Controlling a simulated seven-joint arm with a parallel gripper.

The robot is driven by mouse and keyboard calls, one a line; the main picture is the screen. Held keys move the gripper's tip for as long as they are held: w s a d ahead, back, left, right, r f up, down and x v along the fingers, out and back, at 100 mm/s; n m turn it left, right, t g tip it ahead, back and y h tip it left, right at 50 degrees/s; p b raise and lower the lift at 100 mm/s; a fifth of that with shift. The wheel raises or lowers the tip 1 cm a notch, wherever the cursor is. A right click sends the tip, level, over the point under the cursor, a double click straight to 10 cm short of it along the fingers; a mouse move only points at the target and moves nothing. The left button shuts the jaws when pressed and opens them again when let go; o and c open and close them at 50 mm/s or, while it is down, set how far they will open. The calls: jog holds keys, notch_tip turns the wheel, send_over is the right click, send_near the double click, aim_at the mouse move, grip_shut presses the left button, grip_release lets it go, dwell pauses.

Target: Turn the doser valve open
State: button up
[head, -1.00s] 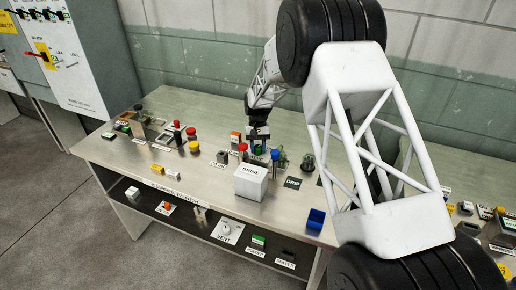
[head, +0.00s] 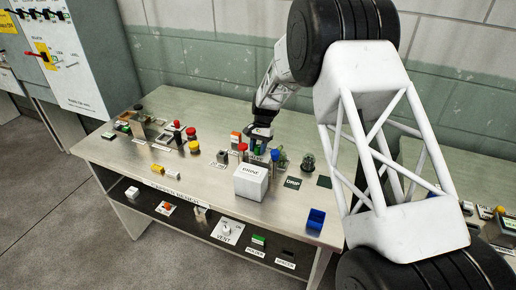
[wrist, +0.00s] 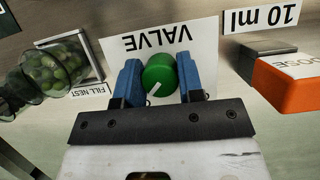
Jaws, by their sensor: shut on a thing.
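The doser valve is a round green knob (wrist: 159,74) with a white pointer line, on a white plate marked VALVE (wrist: 158,44). My gripper (wrist: 160,80) has its two blue fingers on either side of the knob, shut on it. The pointer line slants toward the lower left in the wrist view. In the head view my gripper (head: 258,146) is low over the back of the steel bench, and the knob is mostly hidden there.
An orange DOSE block (wrist: 288,82) and a 10 ml label (wrist: 273,17) lie right of the knob in the wrist view. A jar of green balls (wrist: 42,75) is on the left. In the head view a white BRINE box (head: 251,183) stands in front, near a blue bin (head: 316,218).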

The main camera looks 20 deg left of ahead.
jog(key=o, duration=0.9)
jog(key=shift+v, duration=3.9)
jog(key=shift+d, duration=0.1)
